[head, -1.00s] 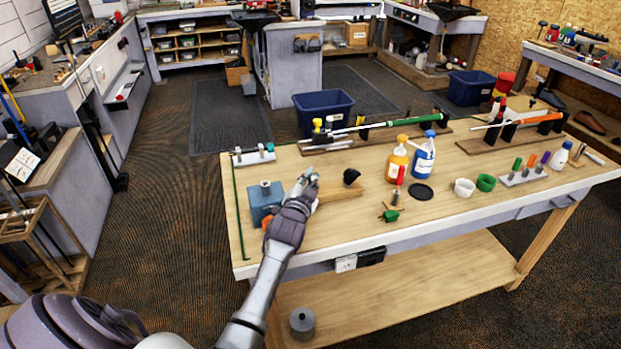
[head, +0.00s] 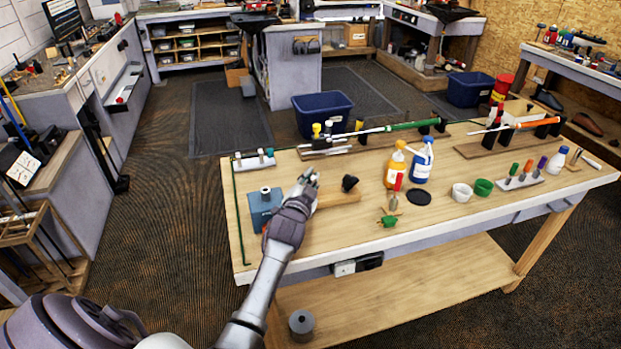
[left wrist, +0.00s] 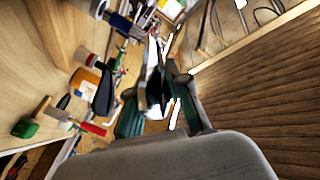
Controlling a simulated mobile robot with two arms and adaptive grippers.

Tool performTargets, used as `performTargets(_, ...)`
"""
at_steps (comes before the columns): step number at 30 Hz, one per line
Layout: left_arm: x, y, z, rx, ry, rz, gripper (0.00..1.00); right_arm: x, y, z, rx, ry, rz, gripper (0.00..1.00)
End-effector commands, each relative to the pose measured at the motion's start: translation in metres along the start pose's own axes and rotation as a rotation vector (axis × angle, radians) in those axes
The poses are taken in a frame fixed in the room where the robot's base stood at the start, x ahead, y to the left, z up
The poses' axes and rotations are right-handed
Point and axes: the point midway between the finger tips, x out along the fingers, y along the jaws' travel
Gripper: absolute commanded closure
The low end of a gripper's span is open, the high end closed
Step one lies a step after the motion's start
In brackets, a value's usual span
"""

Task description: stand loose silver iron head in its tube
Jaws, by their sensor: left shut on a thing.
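My left gripper (head: 309,178) is shut on a small silver piece, which looks like the iron head (left wrist: 154,88); the fingers hide much of it. It is held above the table, between the blue-grey block (head: 262,208) and a black club head (head: 349,183). A pale rack (head: 254,160) with short upright pieces stands at the table's back left corner, beyond the gripper. I cannot tell which tube belongs to the iron head. My right gripper is not in view.
A wooden block (head: 341,196) lies right of the gripper. A club with a green grip (head: 415,125) lies in stands at the back.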

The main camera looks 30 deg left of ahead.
Motion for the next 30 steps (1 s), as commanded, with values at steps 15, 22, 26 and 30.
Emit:
performTargets(15,0.0003,-0.0023,-0.0001,0.045,0.0,0.007,1.0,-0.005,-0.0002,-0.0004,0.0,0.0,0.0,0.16)
performTargets(22,0.0002,-0.002,0.0001,0.044,0.0,0.007,1.0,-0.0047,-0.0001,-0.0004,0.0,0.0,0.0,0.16)
performTargets(26,0.0002,-0.0019,0.0,0.044,0.0,0.007,1.0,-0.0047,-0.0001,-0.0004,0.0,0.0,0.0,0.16)
performTargets(30,0.0004,-0.0011,-0.0011,0.044,0.0,0.007,1.0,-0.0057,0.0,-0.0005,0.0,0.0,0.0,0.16)
